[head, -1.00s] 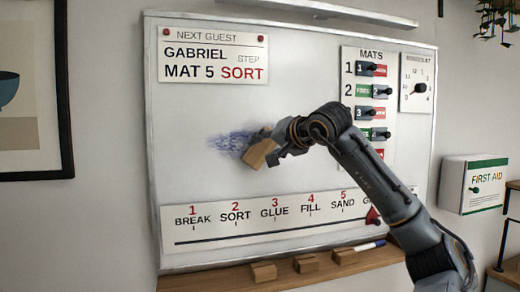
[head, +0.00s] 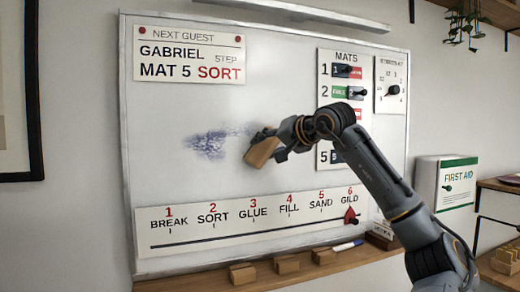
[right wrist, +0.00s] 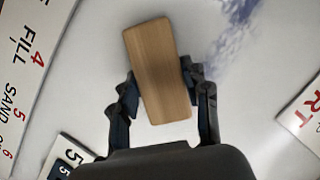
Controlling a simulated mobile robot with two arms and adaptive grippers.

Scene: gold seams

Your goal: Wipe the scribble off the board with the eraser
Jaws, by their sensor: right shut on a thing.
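The whiteboard (head: 180,110) hangs on the wall and carries a blue-purple scribble (head: 207,144) left of centre, darker at its left and paler to the right. The scribble also shows at the upper right of the right wrist view (right wrist: 232,42). My right gripper (head: 273,145) is shut on the eraser (head: 261,153), a tan wooden block, which is tilted and just right of the scribble. In the right wrist view the eraser (right wrist: 158,70) sits between both fingers. I cannot tell whether it touches the board. My left gripper is out of view.
A step strip (head: 260,222) runs along the board's bottom, and a guest card (head: 188,53) is at top left. The mats panel (head: 328,95) is partly behind my right arm. The wooden ledge (head: 200,283) holds several blocks and a marker (head: 348,245).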

